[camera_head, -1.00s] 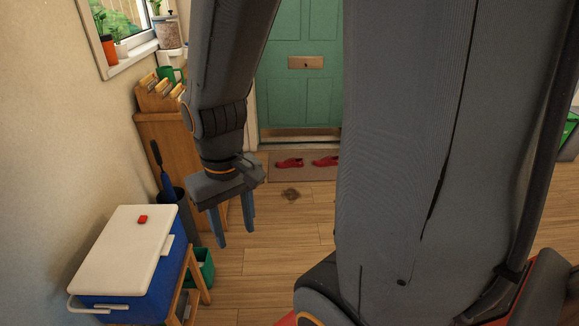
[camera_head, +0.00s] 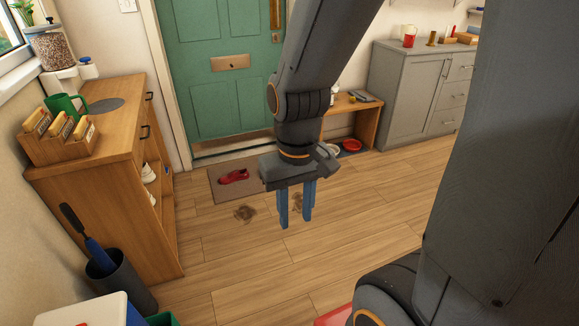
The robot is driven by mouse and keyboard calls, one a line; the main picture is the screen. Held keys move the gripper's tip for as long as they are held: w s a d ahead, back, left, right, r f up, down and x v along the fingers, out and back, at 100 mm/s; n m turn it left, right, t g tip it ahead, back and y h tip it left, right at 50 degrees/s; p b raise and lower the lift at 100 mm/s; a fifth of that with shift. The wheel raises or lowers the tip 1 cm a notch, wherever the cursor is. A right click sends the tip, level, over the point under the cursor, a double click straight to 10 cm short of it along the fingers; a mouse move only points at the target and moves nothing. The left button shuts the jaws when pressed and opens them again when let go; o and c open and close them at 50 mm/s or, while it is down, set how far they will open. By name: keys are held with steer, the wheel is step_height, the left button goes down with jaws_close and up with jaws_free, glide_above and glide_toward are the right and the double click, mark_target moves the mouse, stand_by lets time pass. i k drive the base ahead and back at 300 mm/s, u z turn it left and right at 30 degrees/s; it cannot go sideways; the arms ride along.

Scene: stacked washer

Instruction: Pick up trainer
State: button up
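A red shoe (camera_head: 234,177) lies on the brown doormat (camera_head: 222,195) in front of the green door. Whether it is a trainer I cannot tell. Small white items (camera_head: 147,173) sit on the open shelves in the side of the wooden cabinet; they look like shoes but are too small to be sure. My gripper (camera_head: 295,222) points down in mid-air right of the red shoe in the picture. Its two blue fingers are apart with floor showing between them, and it holds nothing. My gripper and wrist hide the mat's right part.
The wooden cabinet (camera_head: 98,170) stands at left with a dark umbrella bin (camera_head: 122,285) before it. A low bench (camera_head: 358,118) with bowls beneath and a grey cabinet (camera_head: 412,95) stand at back right. Dark smudges (camera_head: 245,214) mark the floor, which is otherwise largely clear.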

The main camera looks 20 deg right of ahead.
mark_target(237, 175)
steer(key=z, duration=0.75)
steer(key=i, duration=1)
steer(key=z, duration=0.35)
steer(key=i, duration=1.3)
steer(key=u, duration=1.15)
steer(key=i, duration=0.9)
steer(key=u, duration=1.05)
